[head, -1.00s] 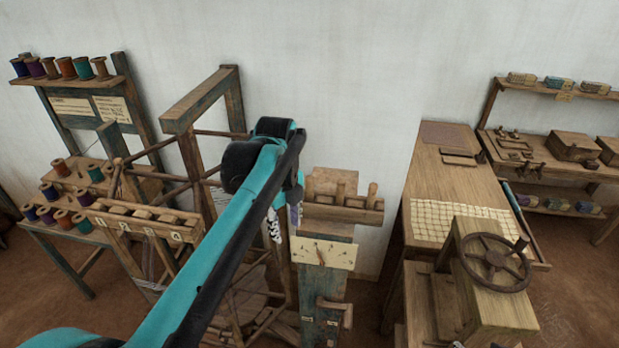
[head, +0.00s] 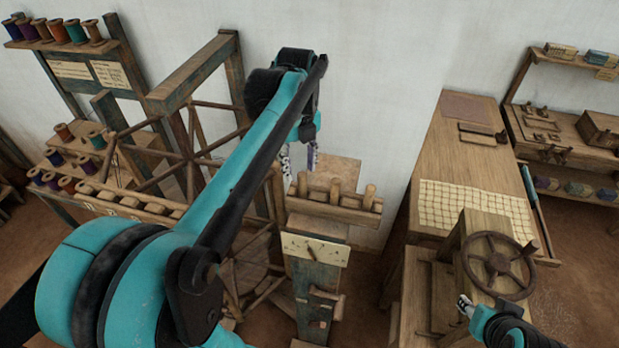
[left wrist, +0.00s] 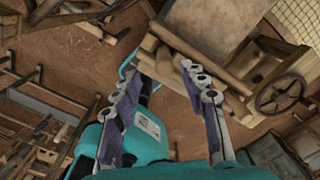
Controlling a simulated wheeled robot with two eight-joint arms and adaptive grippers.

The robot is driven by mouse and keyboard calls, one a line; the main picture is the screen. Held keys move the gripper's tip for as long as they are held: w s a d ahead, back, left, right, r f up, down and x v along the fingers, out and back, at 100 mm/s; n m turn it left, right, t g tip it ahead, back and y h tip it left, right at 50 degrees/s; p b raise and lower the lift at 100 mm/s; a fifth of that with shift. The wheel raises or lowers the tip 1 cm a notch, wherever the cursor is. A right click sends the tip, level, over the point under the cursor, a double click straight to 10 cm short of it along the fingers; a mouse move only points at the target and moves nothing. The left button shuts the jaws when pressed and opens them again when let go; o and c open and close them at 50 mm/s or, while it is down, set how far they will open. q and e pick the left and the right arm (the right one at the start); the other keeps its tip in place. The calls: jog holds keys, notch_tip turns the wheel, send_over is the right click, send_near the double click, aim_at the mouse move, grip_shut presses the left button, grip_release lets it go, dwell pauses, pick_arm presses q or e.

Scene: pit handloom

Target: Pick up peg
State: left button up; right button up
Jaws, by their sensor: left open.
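My left gripper (head: 299,157) is open and empty, above the rack's left end near the left peg. In the left wrist view my open left gripper (left wrist: 163,82) has its fingers spread, with short wooden pieces, apparently the pegs (left wrist: 148,42), beyond the tips. My right gripper (head: 466,306) is at the lower right; its jaws are too small to judge.
A loom frame (head: 190,75) and spool shelves (head: 62,45) stand to the left. A table with a grid sheet (head: 475,208) and a handwheel (head: 498,264) stand to the right.

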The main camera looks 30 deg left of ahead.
aim_at(302, 185)
pick_arm(q)
jog(key=shift+w+f, duration=0.2)
jog(key=shift+f, duration=0.15)
jog(key=f, duration=0.3)
jog(key=f+p, duration=0.1)
jog(key=f, duration=0.3)
jog(key=shift+w+d, duration=0.1)
jog(key=shift+w, duration=0.1)
jog(key=shift+s, duration=0.1)
jog(key=shift+c, duration=0.2)
grip_shut()
